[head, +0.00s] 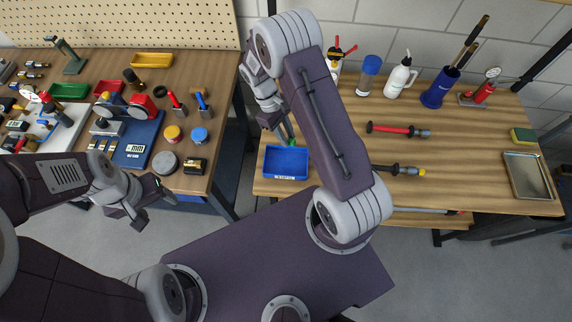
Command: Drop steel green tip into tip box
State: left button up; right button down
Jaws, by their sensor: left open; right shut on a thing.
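The blue open-topped tip box (286,163) with a white label on its front sits at the left front of the right-hand wooden bench. My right gripper (287,134) is above the back edge of the box, pointing down. It is shut on a small green tip (292,142), mostly hidden between the fingers. I cannot tell whether the tip touches the box. My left gripper (152,192) is open and empty, off the front edge of the left bench.
A red-handled tool (398,130) and a yellow-ended tool (400,170) lie right of my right arm. A metal tray (528,170) is at far right. The left bench (215,95) is crowded with parts. A gap separates the benches.

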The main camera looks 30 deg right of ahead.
notch_tip(320, 180, down, 4)
jog(key=b, duration=0.3)
jog(key=shift+f, duration=0.25)
jog(key=c, duration=1.1)
grip_release()
jog(key=shift+a, duration=0.1)
jog(key=b+v, duration=0.1)
jog(key=v, duration=0.8)
